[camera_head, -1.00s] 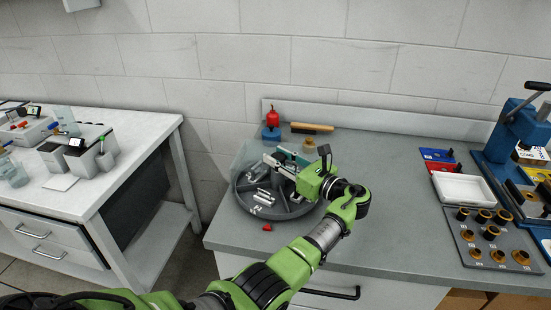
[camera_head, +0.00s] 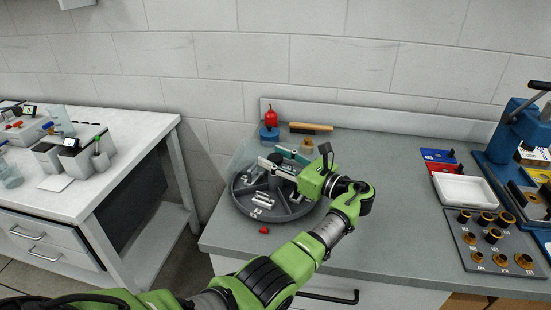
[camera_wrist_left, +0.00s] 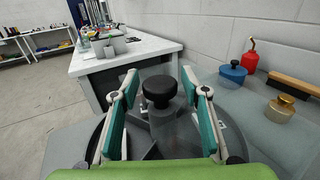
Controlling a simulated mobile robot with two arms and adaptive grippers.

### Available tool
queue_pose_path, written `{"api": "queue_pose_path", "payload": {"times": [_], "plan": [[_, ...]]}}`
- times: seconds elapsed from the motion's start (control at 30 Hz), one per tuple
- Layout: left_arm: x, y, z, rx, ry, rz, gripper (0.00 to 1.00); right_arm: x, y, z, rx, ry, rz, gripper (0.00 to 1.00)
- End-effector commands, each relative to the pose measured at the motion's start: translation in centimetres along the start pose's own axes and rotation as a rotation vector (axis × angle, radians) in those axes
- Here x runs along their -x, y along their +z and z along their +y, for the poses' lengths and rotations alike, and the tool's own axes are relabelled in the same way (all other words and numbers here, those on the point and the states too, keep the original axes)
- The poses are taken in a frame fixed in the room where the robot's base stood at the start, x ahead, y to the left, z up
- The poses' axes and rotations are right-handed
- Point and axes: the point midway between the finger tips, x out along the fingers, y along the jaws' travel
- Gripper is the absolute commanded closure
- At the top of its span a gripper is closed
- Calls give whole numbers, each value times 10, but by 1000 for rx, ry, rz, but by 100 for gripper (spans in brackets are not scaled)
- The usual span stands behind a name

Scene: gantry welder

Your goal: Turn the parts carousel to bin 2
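The parts carousel (camera_head: 284,216) is a round dark grey tray with dividers on the grey bench. Small silver parts (camera_head: 262,201) lie in its front and left compartments. My left gripper (camera_head: 270,161) is over the carousel and hides its right rear part. In the left wrist view, the fingers of my left gripper (camera_wrist_left: 161,112) are spread, one on each side of the carousel's black centre knob (camera_wrist_left: 160,88). Gaps show between the fingers and the knob. Bin numbers cannot be read. My right gripper is not in view.
A red bottle (camera_head: 271,117), a blue-based pot (camera_head: 269,133), a brass jar (camera_head: 308,144) and a brush (camera_head: 311,127) stand behind the carousel. A white tray (camera_head: 464,191) and blue press (camera_head: 515,130) are right; bench between is clear.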

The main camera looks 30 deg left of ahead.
Motion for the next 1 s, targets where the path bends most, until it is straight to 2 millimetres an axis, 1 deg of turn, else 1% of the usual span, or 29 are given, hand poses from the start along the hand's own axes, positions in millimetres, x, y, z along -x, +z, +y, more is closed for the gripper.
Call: {"api": "queue_pose_path", "payload": {"times": [0.27,0.37,0.47,0.7,0.8,0.9,1.0], "plan": [[0,0,0,0,1,0,54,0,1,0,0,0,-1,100],[3,0,0,-1,0,1,54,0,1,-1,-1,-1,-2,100],[14,0,0,-1,-1,1,54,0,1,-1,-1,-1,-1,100],[55,0,-1,0,-2,1,54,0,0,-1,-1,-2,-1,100],[67,0,-1,0,-1,1,54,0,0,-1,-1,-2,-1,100],[73,0,0,0,0,0,54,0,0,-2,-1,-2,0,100],[75,0,0,0,0,-1,54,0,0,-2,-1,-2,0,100]]}}
